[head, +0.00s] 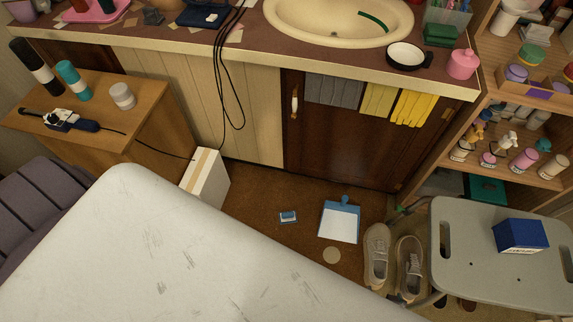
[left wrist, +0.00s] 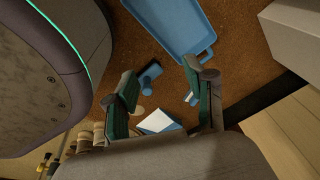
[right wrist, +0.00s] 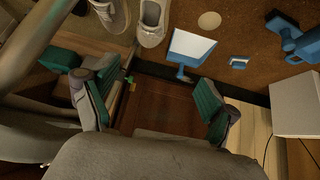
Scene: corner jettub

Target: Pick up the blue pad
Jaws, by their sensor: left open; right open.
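A small blue pad with a pale label (head: 288,217) lies flat on the brown carpet in front of the cabinet, left of a blue-and-white dustpan-like item (head: 339,222). The pad also shows in the right wrist view (right wrist: 238,62), toward the upper right, and a small blue piece that looks like it shows in the left wrist view (left wrist: 192,98), partly behind a finger. My left gripper (left wrist: 158,70) is open and empty. My right gripper (right wrist: 145,85) is open and empty, apart from the pad. Neither gripper can be made out in the head view.
A white box (head: 205,180) stands left of the pad. Beige shoes (head: 377,255) and a grey stool (head: 470,225) bearing a blue box (head: 520,236) stand to the right. A blue tray (left wrist: 175,30) shows in the left wrist view. A black cord hangs from the counter.

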